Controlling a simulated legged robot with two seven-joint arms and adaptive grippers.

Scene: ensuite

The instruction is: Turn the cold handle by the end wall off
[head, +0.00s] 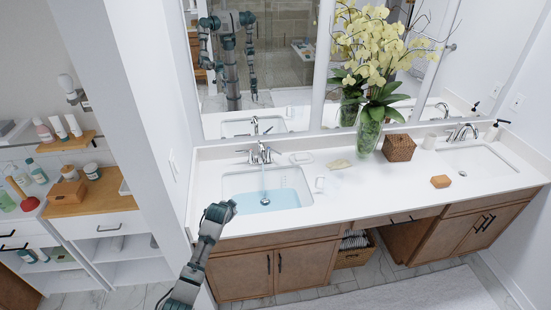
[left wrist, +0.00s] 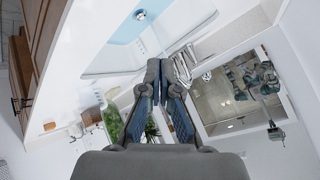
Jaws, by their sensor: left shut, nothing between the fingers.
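The left chrome tap (head: 262,153) stands behind the left sink (head: 232,187), with a handle on each side of its spout. A stream of water falls from it and blue water covers the basin floor. My left gripper (head: 221,210) is at the front left of that sink, apart from the tap. In the left wrist view the gripper (left wrist: 165,72) is shut and empty, its fingers overlapping the view of the tap (left wrist: 190,62). The right tap (head: 460,133) stands behind the right sink, near the right wall; no stream shows there. My right gripper shows only in the mirror.
A vase of yellow orchids (head: 368,130), a woven box (head: 398,148) and soap items stand between the sinks. The mirror (head: 275,60) rises behind the counter (head: 330,205). A wall edge (head: 150,120) and shelves bound the left side.

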